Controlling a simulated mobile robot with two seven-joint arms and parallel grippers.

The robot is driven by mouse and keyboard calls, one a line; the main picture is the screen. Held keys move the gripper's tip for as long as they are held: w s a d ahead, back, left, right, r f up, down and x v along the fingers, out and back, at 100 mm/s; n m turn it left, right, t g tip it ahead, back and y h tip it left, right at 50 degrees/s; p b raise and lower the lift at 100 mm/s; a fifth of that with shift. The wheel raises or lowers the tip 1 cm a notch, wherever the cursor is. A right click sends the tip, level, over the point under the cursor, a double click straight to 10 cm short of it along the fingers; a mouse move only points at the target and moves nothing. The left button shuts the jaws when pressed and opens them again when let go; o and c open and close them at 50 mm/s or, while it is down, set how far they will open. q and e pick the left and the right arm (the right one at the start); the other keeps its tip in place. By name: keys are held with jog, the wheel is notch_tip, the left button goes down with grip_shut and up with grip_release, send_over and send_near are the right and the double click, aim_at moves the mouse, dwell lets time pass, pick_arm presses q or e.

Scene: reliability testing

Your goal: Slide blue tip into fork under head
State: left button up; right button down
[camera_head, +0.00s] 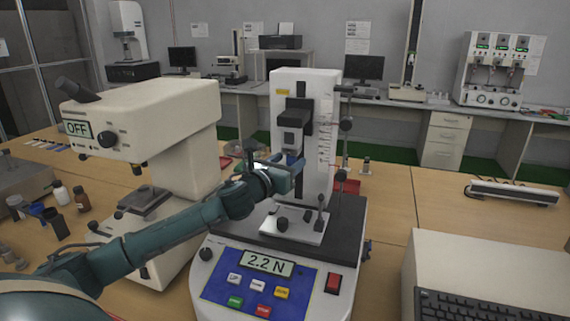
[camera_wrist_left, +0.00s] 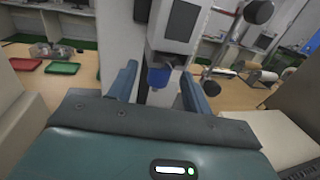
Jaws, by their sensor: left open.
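The test machine (camera_head: 318,150) stands upright with a dark carriage and a grey head (camera_head: 289,138) on its white column. In the left wrist view the head (camera_wrist_left: 178,22) hangs above a small blue tip (camera_wrist_left: 159,77). My left gripper (camera_head: 290,168) reaches in from the left, just below the head. In the left wrist view my left gripper (camera_wrist_left: 158,84) is open, with one finger on each side of the blue tip and gaps showing. The blue tip is hard to make out in the head view. I cannot clearly tell the fork apart. My right gripper is not in view.
The machine's panel display (camera_head: 267,264) reads 2.2 N. A cream instrument (camera_head: 165,120) showing OFF stands close on the left, beside my arm. A white plate (camera_head: 293,222) with knobs lies below the gripper. A keyboard (camera_head: 490,306) is at front right.

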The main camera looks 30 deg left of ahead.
pick_arm(q)
jog(key=shift+s+f, duration=0.15)
jog(key=shift+s, duration=0.3)
pick_arm(e)
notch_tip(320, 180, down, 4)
jog(key=b, duration=0.3)
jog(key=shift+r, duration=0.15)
jog(key=shift+b, duration=0.3)
pick_arm(q)
jog(key=s, duration=1.2)
jog(key=shift+s+d, duration=0.15)
jog(key=shift+d, duration=0.05)
